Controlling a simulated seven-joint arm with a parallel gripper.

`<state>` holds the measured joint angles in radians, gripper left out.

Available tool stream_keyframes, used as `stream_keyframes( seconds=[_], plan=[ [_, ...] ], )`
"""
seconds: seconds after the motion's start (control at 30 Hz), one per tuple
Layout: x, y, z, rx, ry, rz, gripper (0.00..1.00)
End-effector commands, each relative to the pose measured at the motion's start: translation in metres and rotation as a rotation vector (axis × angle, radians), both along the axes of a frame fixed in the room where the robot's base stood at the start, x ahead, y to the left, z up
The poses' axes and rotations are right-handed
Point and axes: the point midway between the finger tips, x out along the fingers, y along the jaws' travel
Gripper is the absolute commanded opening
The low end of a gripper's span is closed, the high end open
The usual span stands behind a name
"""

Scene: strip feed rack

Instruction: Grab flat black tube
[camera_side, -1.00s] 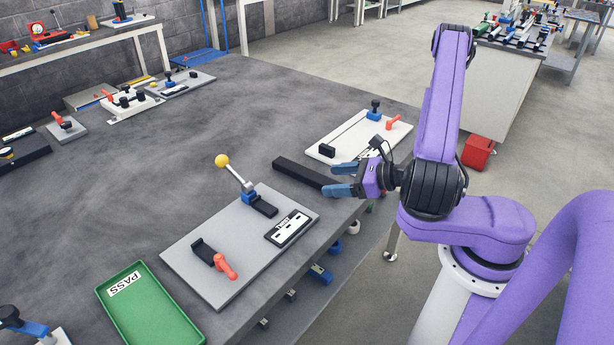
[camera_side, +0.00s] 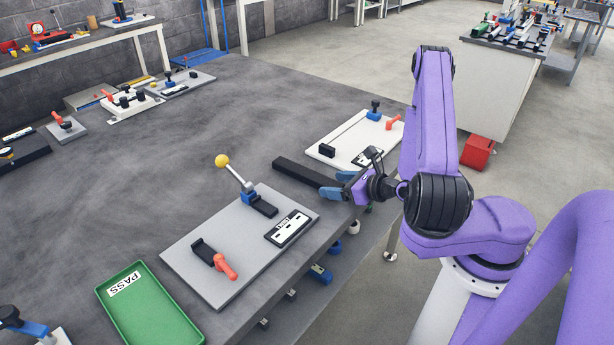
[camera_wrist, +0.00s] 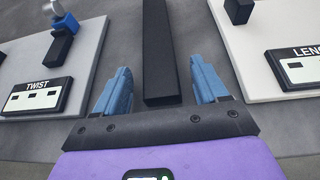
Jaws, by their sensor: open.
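The flat black tube (camera_side: 299,174) lies on the grey table between the two fixture plates. Its near end is close to the table's edge. My gripper (camera_side: 333,184) is open at that near end, with its blue fingers spread. In the wrist view the tube (camera_wrist: 160,60) runs away from me, and its near end lies between the two fingers of my gripper (camera_wrist: 160,88). There is a gap on each side, so neither finger appears to touch it.
A grey plate (camera_side: 190,258) marked TWIST, with a yellow-knobbed lever (camera_side: 222,161), stands left of the tube. A white plate (camera_side: 341,140) with a LENGTH label stands to the right. A green PASS tray (camera_side: 150,308) lies at the front left. The table's middle is clear.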

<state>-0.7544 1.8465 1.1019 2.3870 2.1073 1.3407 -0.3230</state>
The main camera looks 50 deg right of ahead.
Motion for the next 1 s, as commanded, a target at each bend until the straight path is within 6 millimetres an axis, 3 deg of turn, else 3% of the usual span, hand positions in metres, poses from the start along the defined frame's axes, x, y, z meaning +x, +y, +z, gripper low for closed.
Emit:
stream_keyframes(
  seconds=[0.13,0.37,0.47,0.6,1.0],
  plan=[
    [0.0112,0.0009,-0.0041,0.000,-0.002,0.001,0.72],
    [0.0123,0.0007,-0.0046,0.001,-0.001,-0.001,0.72],
    [0.0121,0.0006,-0.0045,0.001,-0.001,-0.001,0.46],
    [0.0120,0.0007,-0.0045,0.001,-0.001,-0.001,0.01],
    [0.0128,0.0000,0.0044,-0.001,-0.006,-0.001,0.00]
  ],
)
